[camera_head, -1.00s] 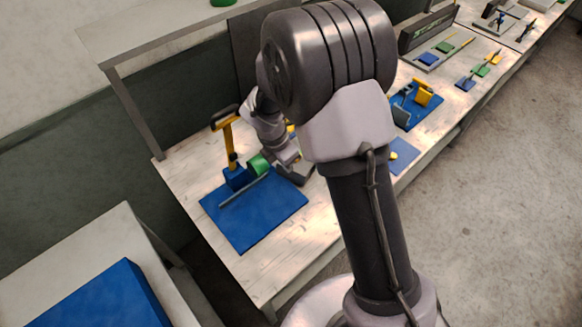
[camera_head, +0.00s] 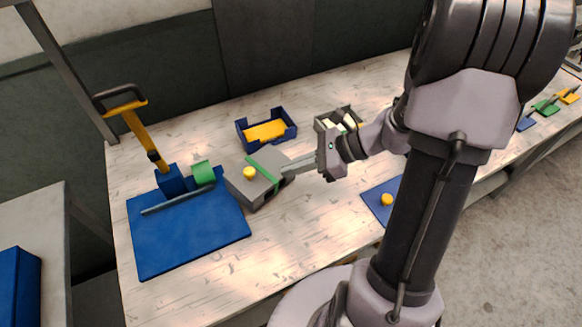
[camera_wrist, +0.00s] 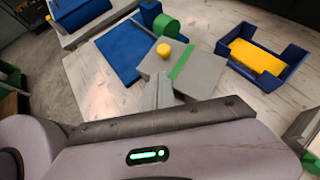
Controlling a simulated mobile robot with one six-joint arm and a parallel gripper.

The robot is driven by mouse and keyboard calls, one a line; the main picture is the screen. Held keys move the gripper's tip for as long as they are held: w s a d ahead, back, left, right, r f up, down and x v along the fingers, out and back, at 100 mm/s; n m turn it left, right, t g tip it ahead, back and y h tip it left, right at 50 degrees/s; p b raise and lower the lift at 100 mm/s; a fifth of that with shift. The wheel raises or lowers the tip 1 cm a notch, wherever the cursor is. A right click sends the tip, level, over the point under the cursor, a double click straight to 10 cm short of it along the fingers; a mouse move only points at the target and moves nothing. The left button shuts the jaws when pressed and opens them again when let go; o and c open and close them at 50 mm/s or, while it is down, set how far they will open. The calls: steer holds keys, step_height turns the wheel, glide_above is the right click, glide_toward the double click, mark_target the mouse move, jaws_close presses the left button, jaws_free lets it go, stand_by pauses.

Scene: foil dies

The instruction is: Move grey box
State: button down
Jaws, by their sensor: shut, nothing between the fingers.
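The grey box (camera_head: 242,188) has a green stripe across its top and a yellow knob. It sits on the pale wooden bench, beside the right edge of the blue mat (camera_head: 190,238). It also shows in the wrist view (camera_wrist: 207,75), ahead of my fingers. My gripper (camera_head: 288,168) is shut and empty, with its fingertips at the right side of the box. In the wrist view my fingertips (camera_wrist: 160,82) overlap the box's near edge. I cannot tell whether they touch it.
A yellow-handled lever on a blue block (camera_head: 170,181) and a green roller (camera_head: 203,173) stand by the mat. A blue tray (camera_head: 289,131) holding a yellow piece is behind the box. A blue plate (camera_head: 371,196) lies right. The bench front is clear.

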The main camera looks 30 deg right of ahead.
steer(key=b, duration=0.2)
glide_above(260, 184)
steer(key=shift+w+a+f, duration=0.1)
steer(key=shift+w+f, duration=0.05)
steer(key=shift+w, duration=0.05)
steer(key=shift+f+b, duration=0.45)
steer(key=shift+f, duration=0.15)
steer(key=shift+s+f, duration=0.15)
steer(key=shift+s, duration=0.05)
steer(key=s+d+p, duration=0.1)
steer(key=s+d, duration=0.1)
steer(key=d, duration=0.3)
steer(key=shift+s+d, duration=0.2)
steer(key=shift+s, duration=0.15)
